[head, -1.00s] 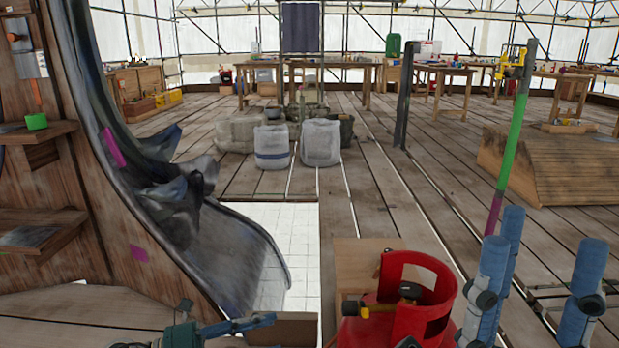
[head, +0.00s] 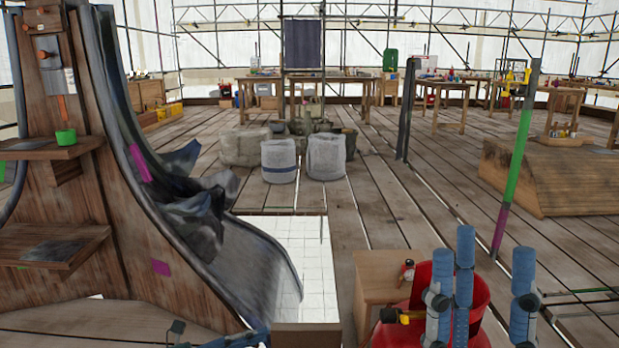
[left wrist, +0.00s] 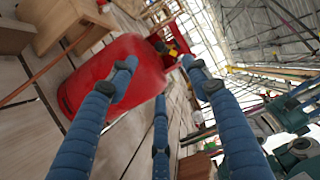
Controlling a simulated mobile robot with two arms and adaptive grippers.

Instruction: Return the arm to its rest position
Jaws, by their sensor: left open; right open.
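My right gripper (head: 482,245) is at the lower right of the head view. Its blue fingers point up and stand apart, with nothing between them, overlapping a red gas cylinder (head: 405,335) in the picture. My left gripper (head: 237,340) barely shows at the bottom edge, left of centre. In the left wrist view the left gripper (left wrist: 158,75) has its blue fingers spread and empty. The red cylinder (left wrist: 125,65) shows beyond them; whether they touch cannot be told. No finial is clearly seen in a gripper.
A wooden spire-like structure (head: 130,250) with small shelves and curved grey sheeting stands at left. A wooden box (head: 385,265) is beside the red cylinder. A striped pole (head: 515,160) stands at right. Two pale sacks (head: 326,158) sit mid-floor. Open plank floor lies between.

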